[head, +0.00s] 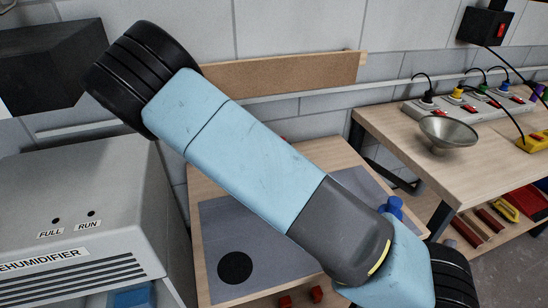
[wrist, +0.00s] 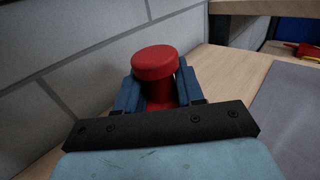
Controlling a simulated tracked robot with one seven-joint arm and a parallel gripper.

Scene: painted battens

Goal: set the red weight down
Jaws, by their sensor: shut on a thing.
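The red weight (wrist: 156,66) has a wide round head above a narrower body. In the wrist view my gripper (wrist: 155,88) is shut on it, with one blue finger on each side. The weight looks upright, near the grey block wall. The black gripper body hides its lower end, so I cannot tell whether it touches the wooden top. In the head view my blue arm crosses the middle and hides the gripper and most of the weight.
A wooden table (head: 205,175) carries a grey mat (head: 285,255) with a black disc (head: 235,267). Small red pieces (head: 317,293) lie near its front. A dehumidifier (head: 80,205) stands left. A right-hand bench (head: 385,125) holds a metal bowl (head: 447,132) and plugs.

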